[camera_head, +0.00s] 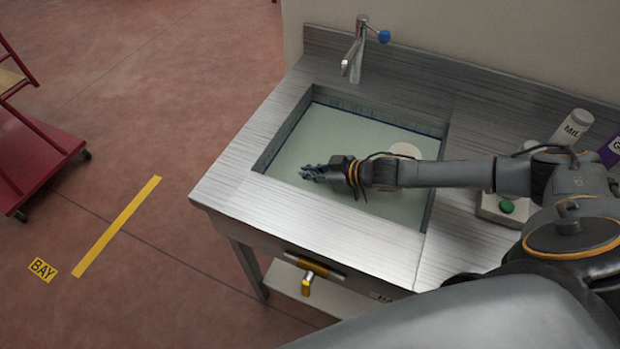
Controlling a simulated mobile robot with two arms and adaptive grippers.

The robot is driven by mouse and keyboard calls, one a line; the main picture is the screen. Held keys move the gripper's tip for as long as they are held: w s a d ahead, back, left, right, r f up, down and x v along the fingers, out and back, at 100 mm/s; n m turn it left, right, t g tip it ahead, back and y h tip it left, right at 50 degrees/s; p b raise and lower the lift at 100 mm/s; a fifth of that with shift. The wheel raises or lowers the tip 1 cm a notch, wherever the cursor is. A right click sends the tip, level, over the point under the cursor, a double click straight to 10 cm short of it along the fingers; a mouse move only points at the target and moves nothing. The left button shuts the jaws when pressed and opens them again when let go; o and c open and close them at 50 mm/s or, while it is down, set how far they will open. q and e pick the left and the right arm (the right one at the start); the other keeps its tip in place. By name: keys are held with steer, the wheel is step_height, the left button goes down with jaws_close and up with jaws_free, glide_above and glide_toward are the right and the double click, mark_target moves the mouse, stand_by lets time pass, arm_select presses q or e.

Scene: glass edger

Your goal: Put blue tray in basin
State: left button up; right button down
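The basin (345,125) is a rectangular sink set in a steel counter, with a pale green surface inside. A thin dark blue line (385,120) runs along its back edge; I cannot tell whether it belongs to a blue tray. No blue tray shows clearly elsewhere. My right gripper (312,172) reaches in from the right and is over the basin, pointing left. Its dark fingers are small, and I cannot tell whether they are open or shut. I see nothing clearly held in it. My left gripper is out of view.
A tap (355,50) with a blue knob stands behind the basin. A pale round thing (406,150) shows in the basin area. At right are a white bottle (572,128) and a box with a green button (507,206). A red cart (35,150) stands left; the counter's left strip is clear.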

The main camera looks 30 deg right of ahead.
mark_target(308, 182)
step_height(308, 182, down, 3)
steer(key=shift+f, duration=0.15)
steer(key=shift+f, duration=0.2)
steer(key=c, duration=1.5)
jaws_free()
